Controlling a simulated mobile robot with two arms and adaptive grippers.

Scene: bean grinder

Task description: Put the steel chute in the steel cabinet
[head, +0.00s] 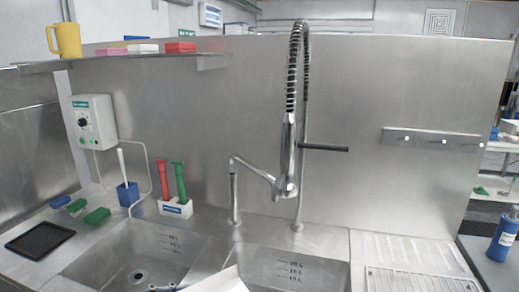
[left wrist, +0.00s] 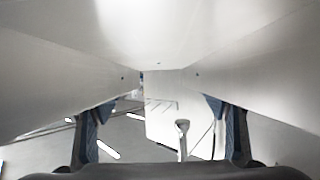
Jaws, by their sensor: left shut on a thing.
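The steel chute (left wrist: 160,30) fills the upper part of the left wrist view as pale, smooth metal with slanting side walls. My left gripper (left wrist: 162,120) is shut on it, with a blue-padded finger at each side. In the head view a pale piece (head: 218,282) at the bottom edge looks like part of the chute, over the front of the sink; most of it is cut off. My right gripper is not in view. I cannot make out the steel cabinet in either view.
A double sink (head: 135,265) with a tall spring faucet (head: 290,130) stands ahead. A wall shelf (head: 125,59) holds a yellow jug (head: 68,41) and small boxes. Brushes (head: 180,182), sponges and a black tray (head: 40,238) sit left; a drying rack (head: 415,280) and blue bottle (head: 503,235) are right.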

